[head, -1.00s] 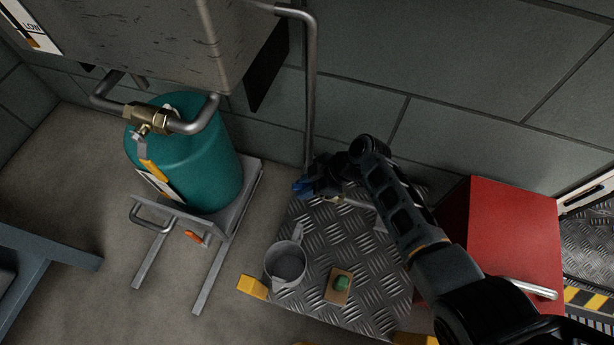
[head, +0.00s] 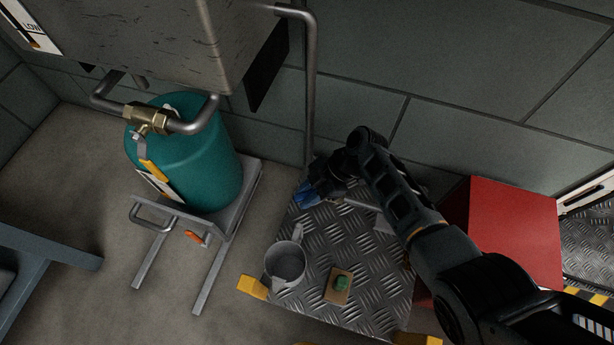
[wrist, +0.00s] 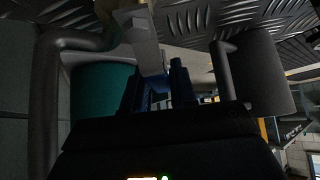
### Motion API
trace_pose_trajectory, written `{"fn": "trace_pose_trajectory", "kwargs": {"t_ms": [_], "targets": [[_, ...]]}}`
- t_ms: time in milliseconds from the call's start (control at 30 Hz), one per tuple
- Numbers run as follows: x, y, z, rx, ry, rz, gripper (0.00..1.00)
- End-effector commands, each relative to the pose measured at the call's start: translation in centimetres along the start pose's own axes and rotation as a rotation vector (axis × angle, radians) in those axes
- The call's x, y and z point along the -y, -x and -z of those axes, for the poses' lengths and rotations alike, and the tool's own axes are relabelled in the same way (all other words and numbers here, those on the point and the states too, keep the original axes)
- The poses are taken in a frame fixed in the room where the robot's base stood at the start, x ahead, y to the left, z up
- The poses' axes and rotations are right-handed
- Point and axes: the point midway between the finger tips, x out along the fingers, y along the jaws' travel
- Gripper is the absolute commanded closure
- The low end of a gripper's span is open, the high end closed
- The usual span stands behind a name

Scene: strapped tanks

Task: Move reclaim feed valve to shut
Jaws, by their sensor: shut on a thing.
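My gripper (head: 318,190) is low, near the far left corner of the tread-plate platform, beside the vertical pipe (head: 310,90). In the wrist view (wrist: 157,85) its fingers are shut on a grey flat lever (wrist: 142,42) with a blue part between them. The lever joins a dim brass-coloured fitting (wrist: 115,38) on a bent pipe (wrist: 46,100). In the head view my gripper hides this fitting. Another brass valve (head: 148,117), with a yellow-sleeved lever (head: 153,170) pointing down, sits on the pipe above the teal tank (head: 195,165). I read no valve name.
The teal tank stands on a grey cart (head: 245,195). A large grey tank (head: 150,40) hangs above.

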Motion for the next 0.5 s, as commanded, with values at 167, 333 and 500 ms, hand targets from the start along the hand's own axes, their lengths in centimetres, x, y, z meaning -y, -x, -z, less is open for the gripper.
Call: {"fn": "trace_pose_trajectory", "kwargs": {"t_ms": [167,333,500], "targets": [[1.2,0.1,-0.3,0.004,0.126,0.112,1.0],[2.0,0.2,-0.4,0.003,0.212,0.183,1.0],[2.1,0.2,-0.4,0.002,0.221,0.19,1.0]]}}
